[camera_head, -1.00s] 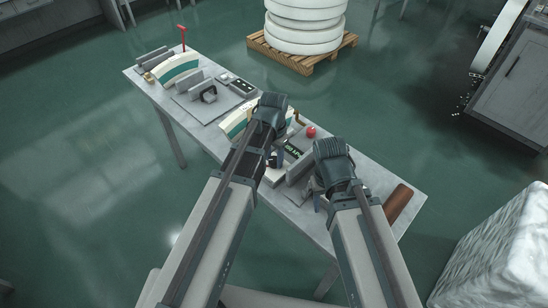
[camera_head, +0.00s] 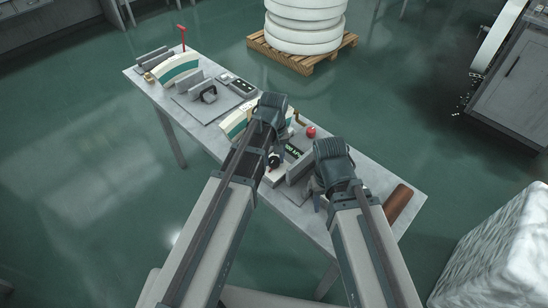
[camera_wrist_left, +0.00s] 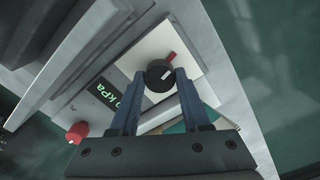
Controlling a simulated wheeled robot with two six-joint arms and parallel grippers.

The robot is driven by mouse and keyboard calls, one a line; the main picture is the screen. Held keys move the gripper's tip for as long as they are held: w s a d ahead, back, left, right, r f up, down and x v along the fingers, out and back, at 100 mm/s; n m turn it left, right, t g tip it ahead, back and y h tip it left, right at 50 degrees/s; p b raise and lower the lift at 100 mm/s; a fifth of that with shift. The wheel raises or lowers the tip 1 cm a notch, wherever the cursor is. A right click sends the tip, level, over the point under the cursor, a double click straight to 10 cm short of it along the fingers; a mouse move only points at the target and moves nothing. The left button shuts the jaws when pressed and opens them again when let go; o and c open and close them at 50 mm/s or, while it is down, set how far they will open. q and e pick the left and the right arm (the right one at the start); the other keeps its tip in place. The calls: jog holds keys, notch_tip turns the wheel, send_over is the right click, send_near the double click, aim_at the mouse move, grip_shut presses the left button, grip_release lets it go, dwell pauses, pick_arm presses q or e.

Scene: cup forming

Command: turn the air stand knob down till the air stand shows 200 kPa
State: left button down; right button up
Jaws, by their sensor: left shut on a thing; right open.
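The air stand (camera_head: 272,178) is a pale box on the bench with a dark display (camera_head: 293,151) in green characters. In the left wrist view the display (camera_wrist_left: 108,95) shows a zero and "kPa", with its other digits hidden. The black knob (camera_wrist_left: 157,76) has a white mark, and a red pointer lies beside it on the pale panel (camera_wrist_left: 178,44). My left gripper (camera_wrist_left: 160,82) is shut on the knob, one blue finger on each side. My right gripper (camera_head: 318,196) is open at the bench, right of the stand, its fingers mostly hidden by its wrist.
A red round button (camera_head: 310,131) sits just behind the display. Grey upright plates (camera_head: 300,167) stand between my grippers. Curved white-and-green pieces (camera_head: 180,69) and a black box (camera_head: 241,86) are further left.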

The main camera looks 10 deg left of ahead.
aim_at(274, 160)
pick_arm(q)
jog(key=n, duration=0.4)
jog(key=shift+n, duration=2.8)
jog(key=shift+c, duration=1.8)
grip_release()
jog(key=shift+r, duration=0.1)
notch_tip(274, 160, up, 14)
jog(key=p, duration=1.4)
pick_arm(e)
notch_tip(274, 160, up, 14)
